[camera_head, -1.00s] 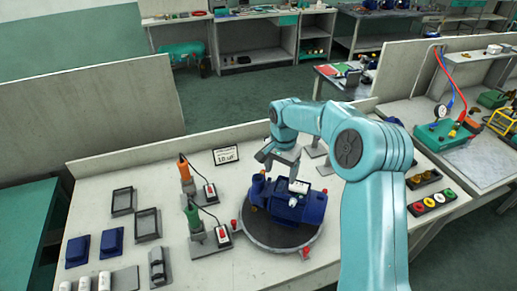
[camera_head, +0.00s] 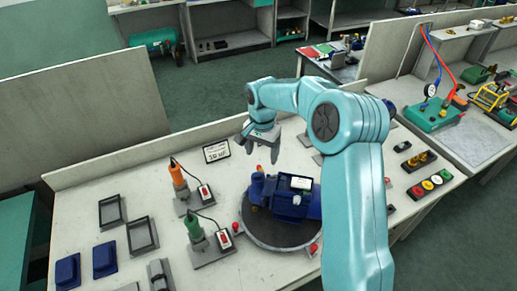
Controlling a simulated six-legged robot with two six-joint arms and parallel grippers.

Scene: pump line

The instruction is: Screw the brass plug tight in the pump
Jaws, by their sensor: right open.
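The blue pump (camera_head: 283,197) sits on a dark round turntable (camera_head: 262,230) near the middle of the bench. A white label or plate shows on its top. My right gripper (camera_head: 262,152) is above and behind the pump, pointing down, apart from it. It is open, and nothing shows between its fingers. The brass plug cannot be made out on the pump; my right arm covers part of the pump's right side. My left gripper is not in view.
An orange-handled tool (camera_head: 178,174) and a green-handled tool (camera_head: 194,229) stand in holders left of the turntable. Empty dark frames (camera_head: 142,234) and blue parts (camera_head: 105,256) lie further left. Coloured buttons (camera_head: 428,185) are at right.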

